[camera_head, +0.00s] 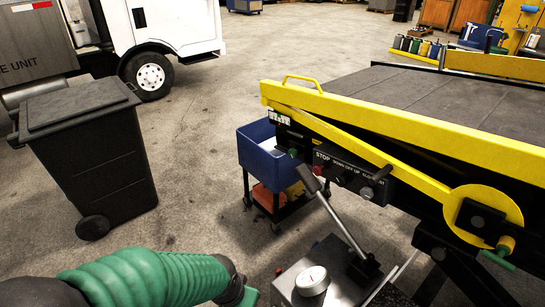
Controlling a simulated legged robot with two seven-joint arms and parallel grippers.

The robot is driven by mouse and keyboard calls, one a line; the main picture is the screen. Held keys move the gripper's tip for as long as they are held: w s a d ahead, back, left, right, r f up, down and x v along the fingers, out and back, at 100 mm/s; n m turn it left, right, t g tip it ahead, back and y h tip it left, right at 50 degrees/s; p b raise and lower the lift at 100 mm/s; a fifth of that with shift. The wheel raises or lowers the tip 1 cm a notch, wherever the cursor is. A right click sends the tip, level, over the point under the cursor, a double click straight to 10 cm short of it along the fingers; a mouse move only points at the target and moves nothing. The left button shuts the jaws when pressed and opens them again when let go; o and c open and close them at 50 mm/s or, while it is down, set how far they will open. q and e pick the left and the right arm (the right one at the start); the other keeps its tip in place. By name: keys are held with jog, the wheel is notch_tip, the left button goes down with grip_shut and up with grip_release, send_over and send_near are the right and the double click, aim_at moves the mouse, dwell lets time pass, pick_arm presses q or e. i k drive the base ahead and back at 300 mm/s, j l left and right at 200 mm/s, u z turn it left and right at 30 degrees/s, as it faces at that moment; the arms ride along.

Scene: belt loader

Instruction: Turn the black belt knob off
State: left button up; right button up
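The belt loader's dark control panel (352,172) hangs under the yellow side rail, with white lettering that starts with STOP. My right gripper is not in view.
A grey lever (335,215) with a black grip rises from a metal box with a white gauge (312,281), in front of the panel. A blue bin cart (258,160) stands left of the panel. A black wheeled bin (88,150) is at left; floor between is clear.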

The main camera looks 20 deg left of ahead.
aim_at(341, 179)
jog(key=i+j, duration=0.15)
jog(key=j, duration=0.25)
jog(key=i+j, duration=0.15)
jog(key=j, duration=0.2)
jog(key=i+j, duration=0.15)
jog(key=j, duration=0.25)
jog(key=i+j, duration=0.15)
jog(key=j, duration=0.25)
jog(key=i+j, duration=0.15)
jog(key=j, duration=0.25)
jog(key=i+j, duration=0.15)
jog(key=j, duration=0.2)
jog(key=i+j, duration=0.15)
jog(key=j, duration=0.25)
jog(key=z, duration=1.5)
